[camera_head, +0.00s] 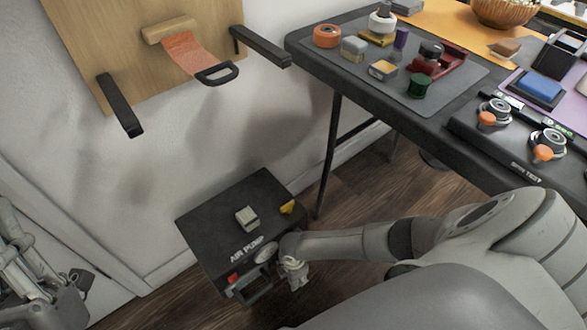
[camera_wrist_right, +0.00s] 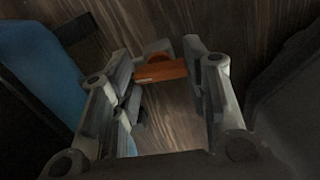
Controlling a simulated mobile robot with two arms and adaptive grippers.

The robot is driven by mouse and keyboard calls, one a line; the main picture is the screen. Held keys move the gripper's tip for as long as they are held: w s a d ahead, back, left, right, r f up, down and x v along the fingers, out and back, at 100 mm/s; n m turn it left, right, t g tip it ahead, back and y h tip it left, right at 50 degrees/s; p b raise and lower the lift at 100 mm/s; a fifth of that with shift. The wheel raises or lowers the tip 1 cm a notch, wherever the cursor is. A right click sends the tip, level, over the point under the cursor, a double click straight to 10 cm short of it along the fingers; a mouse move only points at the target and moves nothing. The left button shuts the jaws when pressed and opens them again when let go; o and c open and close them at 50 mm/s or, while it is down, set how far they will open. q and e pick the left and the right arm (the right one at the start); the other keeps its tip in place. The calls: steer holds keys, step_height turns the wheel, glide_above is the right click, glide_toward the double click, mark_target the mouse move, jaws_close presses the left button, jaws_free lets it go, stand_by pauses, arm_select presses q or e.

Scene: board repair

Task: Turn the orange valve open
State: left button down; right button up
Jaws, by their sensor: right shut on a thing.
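The orange valve (camera_wrist_right: 162,71) shows in the right wrist view as a flat orange handle with a rounded orange part behind it, against the wood floor. My right gripper (camera_wrist_right: 167,78) has a finger on each side of the handle and is shut on it. In the head view my right gripper (camera_head: 294,272) is at the right front side of the black air pump box (camera_head: 222,212), and the valve is hidden there. My left gripper (camera_head: 62,300) is at the lower left edge, away from the pump; its fingers are unclear.
The pump has a gauge (camera_head: 265,252), a red part (camera_head: 232,278) and a front handle. A grey block (camera_head: 247,217) and a yellow piece (camera_head: 287,207) lie on top. A black table (camera_head: 300,42) with several items stands at right; a wooden board (camera_head: 100,40) hangs on the wall.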

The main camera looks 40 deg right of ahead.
steer(key=shift+n, duration=0.9)
steer(key=o, duration=1)
steer(key=shift+r, duration=0.1)
step_height(320, 180, up, 12)
steer(key=shift+f, duration=0.1)
stand_by(0.4)
